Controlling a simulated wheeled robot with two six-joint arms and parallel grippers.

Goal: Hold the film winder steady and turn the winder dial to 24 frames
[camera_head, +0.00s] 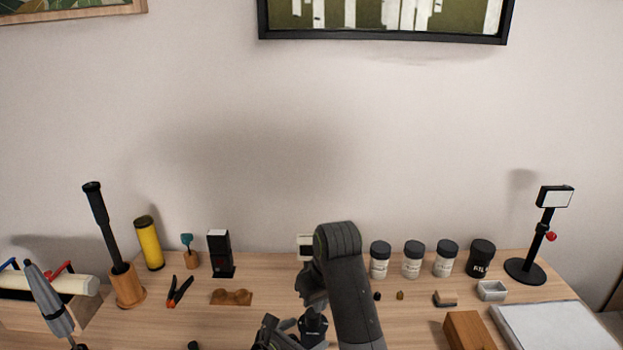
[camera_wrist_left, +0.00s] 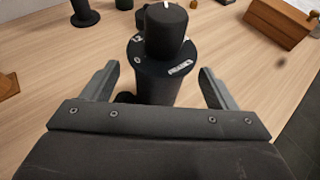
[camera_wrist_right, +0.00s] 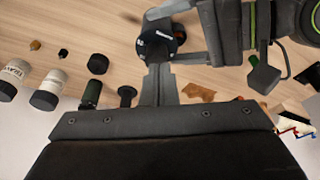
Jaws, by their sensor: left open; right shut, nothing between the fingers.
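The film winder is a black upright cylinder with a wide flange (camera_wrist_left: 182,68) carrying white labels, too small to read. Its black winder dial (camera_wrist_left: 166,32) stands on top with a small white mark. My left gripper (camera_wrist_left: 158,88) is open, with one finger on each side of the winder's body and gaps showing. In the head view my left gripper (camera_head: 284,330) is low, beside the partly hidden winder. My right gripper (camera_wrist_right: 159,68) is shut and empty, its tips close to the winder (camera_wrist_right: 160,42); contact cannot be told. My right arm hides much of it in the head view.
Several lidded jars (camera_head: 412,260) stand behind to the right, with a black stand (camera_head: 525,270) beyond. A wooden block (camera_head: 468,331) and white tray (camera_head: 555,328) lie at the right. A yellow cylinder (camera_head: 149,244) and pliers (camera_head: 179,291) are left.

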